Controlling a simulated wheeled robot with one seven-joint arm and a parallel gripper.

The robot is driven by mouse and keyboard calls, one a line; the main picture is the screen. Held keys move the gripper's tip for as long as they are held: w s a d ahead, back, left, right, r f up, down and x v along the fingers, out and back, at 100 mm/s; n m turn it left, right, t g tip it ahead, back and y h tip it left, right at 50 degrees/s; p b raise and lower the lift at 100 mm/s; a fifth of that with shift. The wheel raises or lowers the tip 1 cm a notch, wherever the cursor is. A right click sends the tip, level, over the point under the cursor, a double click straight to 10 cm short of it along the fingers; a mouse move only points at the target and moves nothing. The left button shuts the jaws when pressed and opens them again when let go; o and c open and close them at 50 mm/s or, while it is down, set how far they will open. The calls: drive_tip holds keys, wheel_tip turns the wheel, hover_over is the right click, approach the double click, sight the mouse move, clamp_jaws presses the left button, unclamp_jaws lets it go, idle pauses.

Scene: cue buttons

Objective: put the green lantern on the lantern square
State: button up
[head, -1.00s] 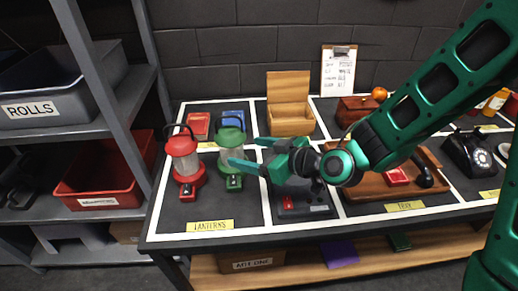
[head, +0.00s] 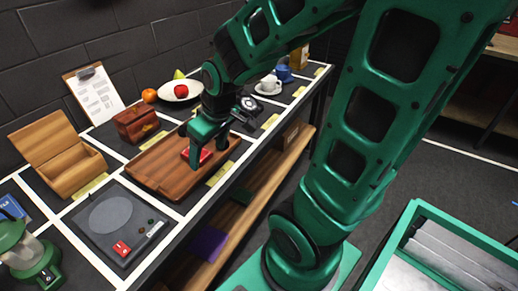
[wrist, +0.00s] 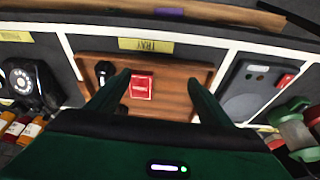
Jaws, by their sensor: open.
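The green lantern (head: 28,252) stands upright at the lower left edge of the head view, partly cut off, left of the grey device. It also shows at the right edge of the wrist view (wrist: 291,112). My gripper (head: 200,157) is over the wooden tray (head: 160,172), well away from the lantern. Its two fingers (wrist: 158,85) are apart in the wrist view, with a small red box (wrist: 141,86) on the tray seen between them. I cannot tell whether the fingers touch it. The lantern square's label is out of view now.
A grey device (head: 112,222) with a round plate and red button lies between lantern and tray. An open wooden box (head: 70,165), a clipboard (head: 93,92), a brown chest (head: 136,122) and a fruit bowl (head: 178,92) stand behind. A black telephone (wrist: 30,83) is beyond the tray.

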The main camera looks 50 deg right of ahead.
drive_tip(key=s+d+r+m+g, duration=0.2)
drive_tip(key=s+d+m, duration=0.2)
drive_tip(key=s, duration=0.4)
drive_tip(key=s+d+r+m+g, duration=0.2)
drive_tip(key=s+d+m, duration=0.2)
drive_tip(key=s, duration=0.5)
drive_tip(key=shift+s+d+r, duration=0.25)
drive_tip(key=shift+d+r, duration=0.05)
drive_tip(key=shift+d, duration=0.65)
drive_tip(key=shift+w+f+h, duration=0.25)
drive_tip(key=shift+w+h, duration=0.05)
drive_tip(key=shift+w, duration=0.35)
